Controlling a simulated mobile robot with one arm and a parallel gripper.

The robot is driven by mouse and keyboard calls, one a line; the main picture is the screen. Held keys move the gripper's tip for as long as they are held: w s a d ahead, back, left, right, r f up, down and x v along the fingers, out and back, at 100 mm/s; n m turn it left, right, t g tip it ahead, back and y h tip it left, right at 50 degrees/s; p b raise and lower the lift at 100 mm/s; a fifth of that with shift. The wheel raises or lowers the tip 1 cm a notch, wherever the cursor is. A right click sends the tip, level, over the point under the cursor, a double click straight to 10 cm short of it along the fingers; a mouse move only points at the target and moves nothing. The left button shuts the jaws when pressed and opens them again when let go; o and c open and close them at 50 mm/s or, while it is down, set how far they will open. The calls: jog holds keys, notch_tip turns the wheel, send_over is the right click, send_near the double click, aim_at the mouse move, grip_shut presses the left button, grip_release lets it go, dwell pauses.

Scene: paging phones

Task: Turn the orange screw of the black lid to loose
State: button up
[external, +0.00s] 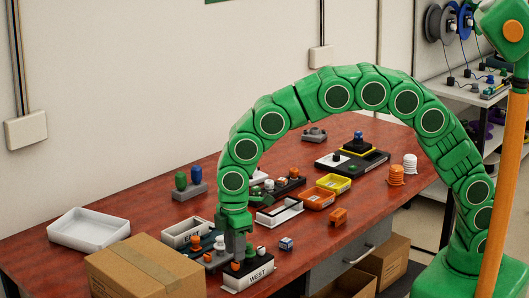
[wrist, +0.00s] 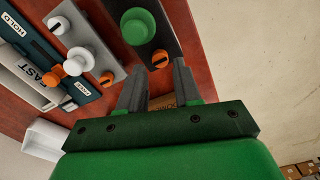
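The black lid (wrist: 170,25) lies at the top of the wrist view with a large green knob (wrist: 138,26) on it. Its orange screw (wrist: 159,59), with a dark slot, sits near the lid's lower end. My gripper (wrist: 160,70) is open and empty, with its two grey fingertips on either side of the screw in this view. I cannot tell whether they touch it or how high they are. In the external view my gripper (external: 238,238) points down over the box marked WEST (external: 257,276), where the lid is partly hidden.
A dark teal piece (wrist: 25,48) lies further left. A cardboard box (external: 145,270) and a white tray (external: 88,229) stand at the left. The table's front right is mostly clear.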

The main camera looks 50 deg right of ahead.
notch_tip(320, 180, up, 4)
jog(key=shift+r, duration=0.25)
dwell(0.4)
jog(key=shift+d, duration=0.15)
jog(key=s+d+r+m, duration=0.2)
jog(key=d+r, duration=0.1)
jog(key=d, duration=0.6)
jog(key=s+d+r+m, duration=0.1)
jog(key=d+r+m, duration=0.15)
jog(key=d, duration=0.65)
jog(key=s+d+r+m, duration=0.2)
jog(key=d+r, duration=0.1)
jog(key=d, duration=0.7)
jog(key=s+d+m+g, duration=0.1)
jog(key=s+d+m, duration=0.3)
jog(key=s+d, duration=0.5)
jog(key=s+d+m, duration=0.4)
jog(key=s+d, duration=0.5)
jog(key=s, duration=0.6)
jog(key=shift+d+f+g, duration=0.3)
jog(key=shift+g, duration=0.1)
